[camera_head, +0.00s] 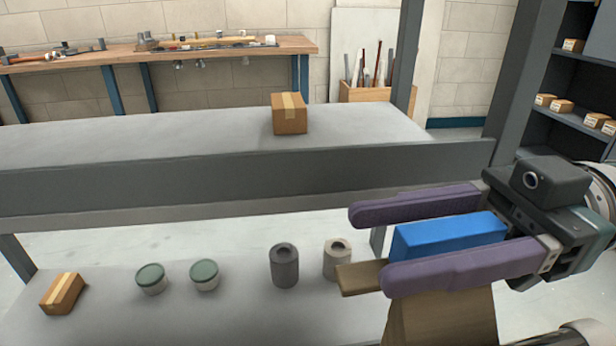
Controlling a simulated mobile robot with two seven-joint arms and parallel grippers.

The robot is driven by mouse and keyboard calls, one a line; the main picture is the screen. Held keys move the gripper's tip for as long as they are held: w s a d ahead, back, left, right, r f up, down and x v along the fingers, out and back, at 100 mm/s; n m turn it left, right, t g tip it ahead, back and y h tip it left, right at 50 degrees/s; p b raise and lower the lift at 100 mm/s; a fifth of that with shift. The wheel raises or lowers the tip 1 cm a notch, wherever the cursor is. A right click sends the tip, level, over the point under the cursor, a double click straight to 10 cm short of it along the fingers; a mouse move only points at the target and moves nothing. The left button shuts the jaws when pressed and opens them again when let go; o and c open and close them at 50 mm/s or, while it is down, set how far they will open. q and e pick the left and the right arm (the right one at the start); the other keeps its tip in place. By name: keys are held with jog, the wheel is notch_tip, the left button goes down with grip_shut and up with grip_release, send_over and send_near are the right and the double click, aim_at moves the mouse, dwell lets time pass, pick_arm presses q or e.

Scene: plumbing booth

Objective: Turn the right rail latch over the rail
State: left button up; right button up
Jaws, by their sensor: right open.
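My right gripper (374,246) comes in from the right with two purple fingers spread apart. A blue bar-shaped piece (445,235), which may be the right rail latch, lies between the fingers. The near finger hides its lower edge, and I cannot tell whether either finger touches it. A flat brown wooden piece (360,278) sticks out to the left under the near finger, and a brown block (445,320) stands below it. I cannot tell which part is the rail. My left gripper is not in view.
A dark grey beam (240,180) runs along the front of a grey shelf holding a cardboard box (289,114). Below are another box (62,293), two green-lidded tubs (204,276), a dark cylinder (284,266) and a pale cylinder (337,260). A workbench (110,60) stands behind.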

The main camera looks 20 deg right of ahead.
grip_shut()
dwell(0.4)
dwell(1.0)
